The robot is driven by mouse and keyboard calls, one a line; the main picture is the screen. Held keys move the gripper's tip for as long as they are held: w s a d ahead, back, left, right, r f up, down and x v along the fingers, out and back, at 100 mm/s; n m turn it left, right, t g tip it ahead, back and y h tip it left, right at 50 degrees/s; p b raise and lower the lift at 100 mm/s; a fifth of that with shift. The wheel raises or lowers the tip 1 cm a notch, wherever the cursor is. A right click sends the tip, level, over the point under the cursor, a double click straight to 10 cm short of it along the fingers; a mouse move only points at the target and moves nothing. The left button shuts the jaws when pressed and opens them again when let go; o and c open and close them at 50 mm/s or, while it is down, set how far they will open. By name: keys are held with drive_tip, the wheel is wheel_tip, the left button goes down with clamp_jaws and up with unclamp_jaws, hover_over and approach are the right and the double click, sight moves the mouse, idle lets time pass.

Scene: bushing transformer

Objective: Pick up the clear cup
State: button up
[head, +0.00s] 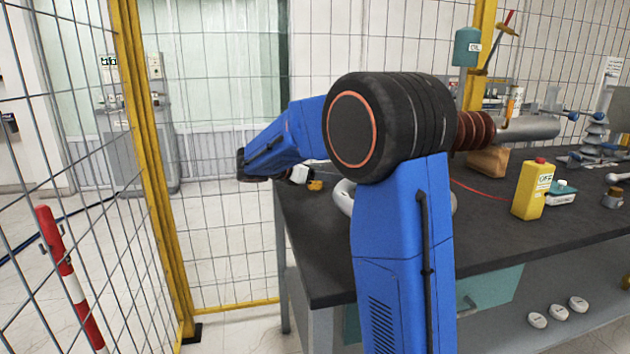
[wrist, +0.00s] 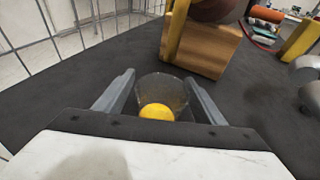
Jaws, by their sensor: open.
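The clear cup (wrist: 165,88) is a see-through, greyish tumbler on the dark table top in the wrist view. A round yellow thing (wrist: 157,112) shows at its near side; I cannot tell whether it is inside the cup or in front of it. My gripper (wrist: 159,78) is open, with one grey finger on each side of the cup. Whether the fingers touch it is not clear. In the head view my arm covers much of the table's left part, and I cannot make out the cup there.
A wooden block (wrist: 200,48) stands just beyond the cup, under the brown ribbed bushing (head: 474,132). A yellow bottle (head: 533,190) stands to the right on the dark table (head: 480,225). A wire fence (head: 225,250) runs along the left and back.

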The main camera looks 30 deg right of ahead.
drive_tip(key=c, duration=1.1)
drive_tip(key=shift+c, duration=0.2)
